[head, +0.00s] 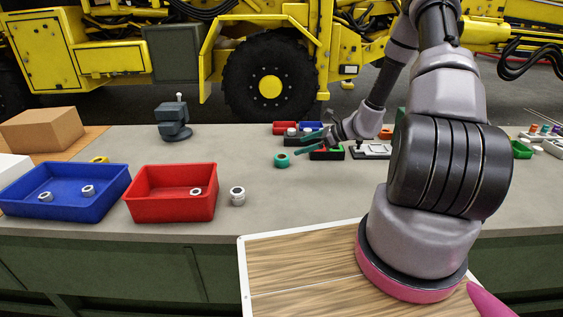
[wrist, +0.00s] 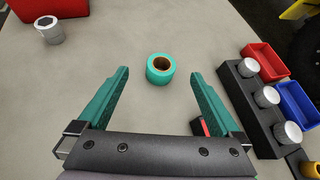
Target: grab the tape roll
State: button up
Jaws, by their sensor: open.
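The tape roll is a small teal ring with a brown core. In the wrist view the tape roll (wrist: 160,70) lies flat on the grey table, just beyond and between my fingertips. In the head view the tape roll (head: 282,160) is near the middle of the table. My gripper (wrist: 160,80) has two teal fingers spread wide with nothing between them. In the head view my gripper (head: 312,143) is just to the right of the roll, pointing left toward it. The roll is apart from both fingers.
Right of the roll in the wrist view stands a black holder (wrist: 250,105) with several silver cylinders, beside a small red bin (wrist: 266,62) and a blue bin (wrist: 297,104). A silver nut (wrist: 49,32) stands at upper left. The table around the roll is clear.

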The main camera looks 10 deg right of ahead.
aim_at(286, 157)
jog(key=f, duration=0.1)
jog(key=f+m, duration=0.1)
jog(key=f, duration=0.1)
jog(key=shift+w+d+t, duration=0.15)
jog(key=shift+d+t, duration=0.05)
jog(key=shift+t, duration=0.1)
jog(key=shift+m, duration=0.3)
jog(key=x, duration=0.4)
jog(key=shift+w+a+f, duration=0.2)
jog(key=shift+a+f, duration=0.05)
jog(key=shift+f, duration=0.1)
jog(key=shift+x, duration=2.9)
jog(key=shift+s+r, duration=0.1)
jog(key=c, duration=1.4)
